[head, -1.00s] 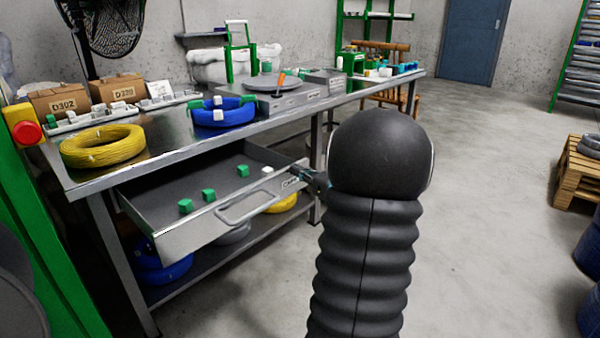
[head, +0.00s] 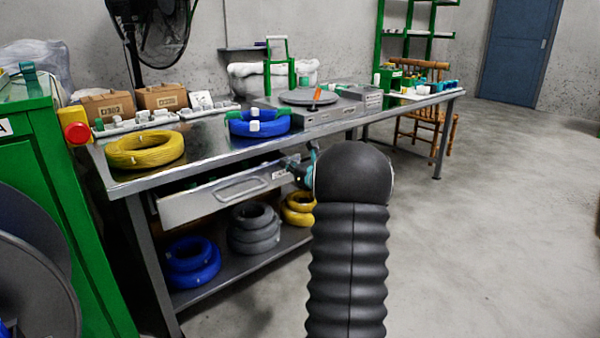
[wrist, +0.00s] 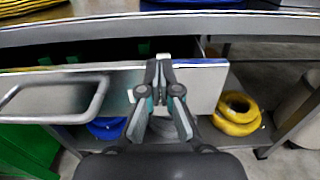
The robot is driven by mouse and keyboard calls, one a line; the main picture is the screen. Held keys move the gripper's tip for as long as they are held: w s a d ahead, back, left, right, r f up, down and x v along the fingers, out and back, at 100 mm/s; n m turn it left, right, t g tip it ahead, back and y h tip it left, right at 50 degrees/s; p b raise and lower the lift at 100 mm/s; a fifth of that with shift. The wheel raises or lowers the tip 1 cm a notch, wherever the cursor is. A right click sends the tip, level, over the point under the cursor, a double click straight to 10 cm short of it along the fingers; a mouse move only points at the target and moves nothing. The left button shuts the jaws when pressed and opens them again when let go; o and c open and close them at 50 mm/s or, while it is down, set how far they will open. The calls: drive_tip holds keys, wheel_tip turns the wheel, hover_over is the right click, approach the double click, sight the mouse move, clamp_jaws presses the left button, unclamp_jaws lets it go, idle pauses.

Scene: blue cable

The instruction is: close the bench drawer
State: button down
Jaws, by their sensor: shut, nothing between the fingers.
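The bench drawer (head: 205,203) is a grey metal drawer under the workbench top. My gripper (head: 302,172) is at the right end of the drawer front, partly hidden by my arm. In the wrist view my gripper (wrist: 158,72) is shut and empty, its tips at the upper edge of the drawer front (wrist: 205,88), right of the handle. Contact looks likely but is not clear.
The workbench (head: 150,183) carries a yellow cable coil (head: 145,150), a blue coil (head: 262,128) and boxes. Coils lie on the lower shelf (head: 240,265). Floor to the right is clear.

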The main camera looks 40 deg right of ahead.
drive_tip(key=shift+w, duration=2.2)
